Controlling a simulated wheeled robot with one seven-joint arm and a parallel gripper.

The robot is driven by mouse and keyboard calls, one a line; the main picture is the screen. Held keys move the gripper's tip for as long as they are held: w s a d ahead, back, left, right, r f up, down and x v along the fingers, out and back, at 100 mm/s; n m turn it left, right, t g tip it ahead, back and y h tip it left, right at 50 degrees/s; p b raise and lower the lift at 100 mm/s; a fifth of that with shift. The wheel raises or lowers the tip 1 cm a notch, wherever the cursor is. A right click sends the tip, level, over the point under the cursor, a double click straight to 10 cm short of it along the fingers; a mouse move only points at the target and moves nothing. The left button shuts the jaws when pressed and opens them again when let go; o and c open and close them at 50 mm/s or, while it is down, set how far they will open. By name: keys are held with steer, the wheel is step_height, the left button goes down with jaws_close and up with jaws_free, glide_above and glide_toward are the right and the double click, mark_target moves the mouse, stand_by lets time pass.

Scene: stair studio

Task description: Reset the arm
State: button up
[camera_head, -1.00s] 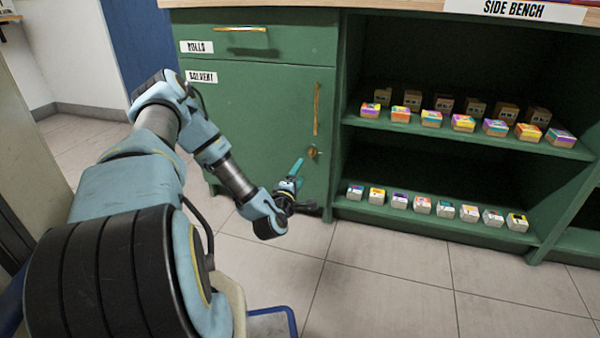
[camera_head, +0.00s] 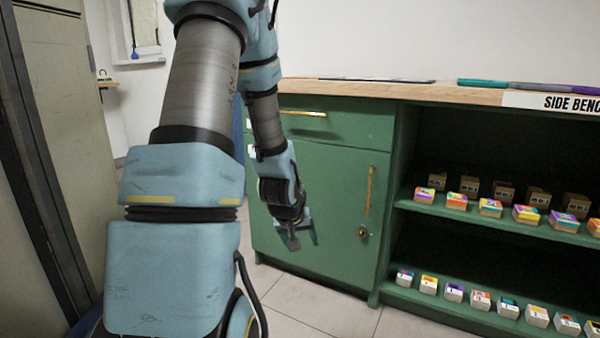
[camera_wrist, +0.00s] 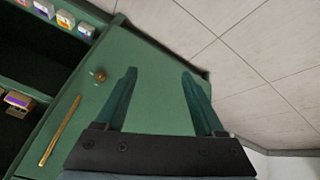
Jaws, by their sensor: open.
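My gripper (camera_head: 298,238) hangs in front of the green cabinet door (camera_head: 330,200) in the head view, pointing down. In the wrist view its two teal fingers (camera_wrist: 158,95) are spread apart with nothing between them. The closed door, with its brass handle (camera_wrist: 62,132) and round brass lock (camera_wrist: 100,76), shows behind and to the left of the fingers. I cannot tell the exact gap between the fingertips and the door.
The side bench (camera_head: 450,93) has open green shelves at right with several small boxes (camera_head: 490,207) on two levels. A closed drawer (camera_head: 320,125) sits above the door. A beige cabinet (camera_head: 60,130) stands close at left. Tiled floor (camera_head: 300,300) is clear in front.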

steer(key=s+a+r+m+g+y+p, duration=0.1)
steer(key=s+a+r+g, duration=0.1)
steer(key=s+a+r, duration=0.35)
steer(key=s+a+r+g+y+p, duration=0.1)
steer(key=s+a+r+g+p, duration=0.1)
steer(key=s+r, duration=0.55)
step_height(320, 180, up, 35)
steer(key=s+p, duration=0.1)
steer(key=p, duration=3.5)
steer(key=shift+s+d, duration=0.25)
steer(key=shift+s, duration=0.1)
